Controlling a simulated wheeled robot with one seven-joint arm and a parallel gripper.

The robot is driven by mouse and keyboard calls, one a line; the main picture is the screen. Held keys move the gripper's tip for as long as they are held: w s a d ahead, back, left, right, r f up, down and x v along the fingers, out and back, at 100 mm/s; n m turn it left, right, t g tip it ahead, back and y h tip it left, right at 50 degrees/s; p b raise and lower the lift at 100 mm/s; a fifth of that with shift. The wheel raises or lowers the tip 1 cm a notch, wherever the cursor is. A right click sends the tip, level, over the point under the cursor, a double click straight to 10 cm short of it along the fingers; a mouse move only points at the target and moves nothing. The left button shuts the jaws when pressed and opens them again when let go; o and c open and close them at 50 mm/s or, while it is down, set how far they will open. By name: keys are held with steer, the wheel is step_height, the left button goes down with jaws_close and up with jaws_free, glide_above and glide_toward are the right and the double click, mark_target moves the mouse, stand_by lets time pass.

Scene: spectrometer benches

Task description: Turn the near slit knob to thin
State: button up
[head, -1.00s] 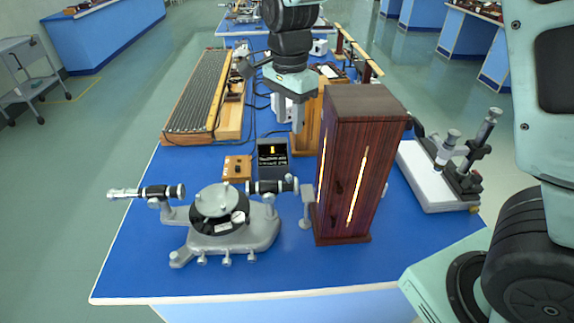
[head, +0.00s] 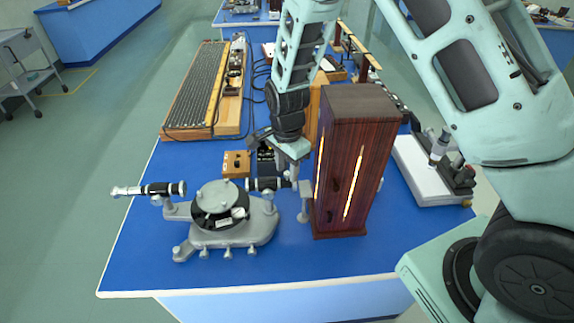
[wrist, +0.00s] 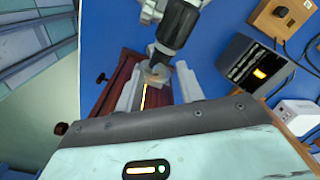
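The spectrometer (head: 225,225) stands on the blue bench, with its black collimator tube (head: 262,184) pointing right toward the tall dark wood lamp housing (head: 375,165). My gripper (head: 292,172) is low over the collimator's slit end, beside the housing. In the wrist view the black tube (wrist: 180,22) comes in from the top and ends in a small grey slit piece (wrist: 155,72). My gripper's two pale fingers (wrist: 158,90) are apart, one on each side of that piece. I cannot tell whether they touch it. The near slit knob itself is not clearly distinguishable.
The lamp housing stands close to the right of my gripper, with a glowing slit. A small wooden box (head: 236,163) and a dark display box (wrist: 250,66) sit behind the collimator. A white-based instrument (head: 425,175) is at the right. The bench's front strip is clear.

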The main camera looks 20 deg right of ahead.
jaws_close()
steer(key=shift+n, duration=0.3)
steer(key=n+b, duration=0.1)
steer(key=n, duration=0.3)
steer(key=n+b, duration=0.1)
steer(key=n, duration=0.4)
steer(key=shift+n+b, duration=0.4)
steer(key=n, duration=0.4)
steer(key=shift+n+b, duration=0.3)
steer(key=shift+b, duration=0.05)
steer(key=shift+n, duration=2.2)
